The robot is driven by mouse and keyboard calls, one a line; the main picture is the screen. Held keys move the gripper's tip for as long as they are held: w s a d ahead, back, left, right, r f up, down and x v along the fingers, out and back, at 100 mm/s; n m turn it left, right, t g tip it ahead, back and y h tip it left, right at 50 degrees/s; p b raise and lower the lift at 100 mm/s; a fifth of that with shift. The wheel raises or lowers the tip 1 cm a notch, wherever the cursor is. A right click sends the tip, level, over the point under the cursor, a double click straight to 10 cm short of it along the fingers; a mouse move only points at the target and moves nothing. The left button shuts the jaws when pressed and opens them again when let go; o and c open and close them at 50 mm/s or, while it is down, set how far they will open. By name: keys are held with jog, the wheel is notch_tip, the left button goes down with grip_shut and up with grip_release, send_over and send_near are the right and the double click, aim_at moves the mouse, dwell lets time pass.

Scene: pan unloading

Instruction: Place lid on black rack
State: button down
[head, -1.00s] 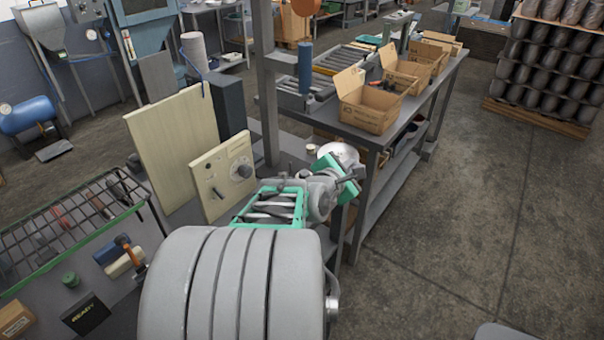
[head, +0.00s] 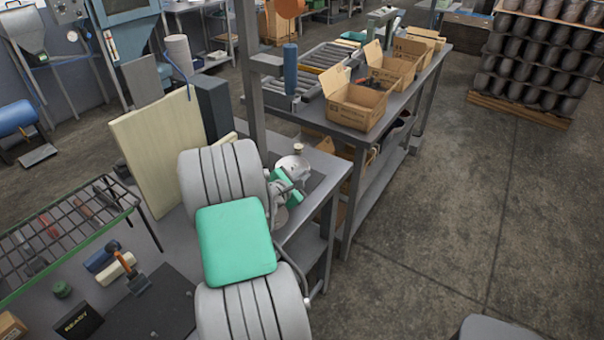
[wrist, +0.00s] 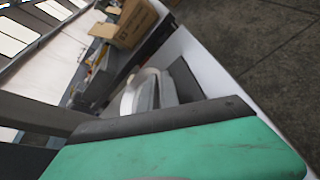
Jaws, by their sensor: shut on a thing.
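The silvery round lid (head: 293,163), with a small knob on top, is at the far right end of the near bench in the head view. My gripper (head: 289,183), with green parts, is at the lid's near side and shut on it; my arm hides much of the contact. In the wrist view the pale curved metal of the lid (wrist: 140,95) shows just beyond the dark edge of my gripper. A black wire rack (head: 65,235) with a green frame stands at the left of the head view, apart from the lid.
A tall cream panel (head: 155,150) and a dark column (head: 214,108) stand behind my arm. A dark mat (head: 155,305), an orange-handled tool (head: 133,277) and a black box (head: 80,322) lie near the rack. Cardboard boxes (head: 355,105) line the far bench.

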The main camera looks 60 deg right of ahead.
jog(key=shift+f, duration=0.15)
jog(key=c, duration=1.6)
grip_release()
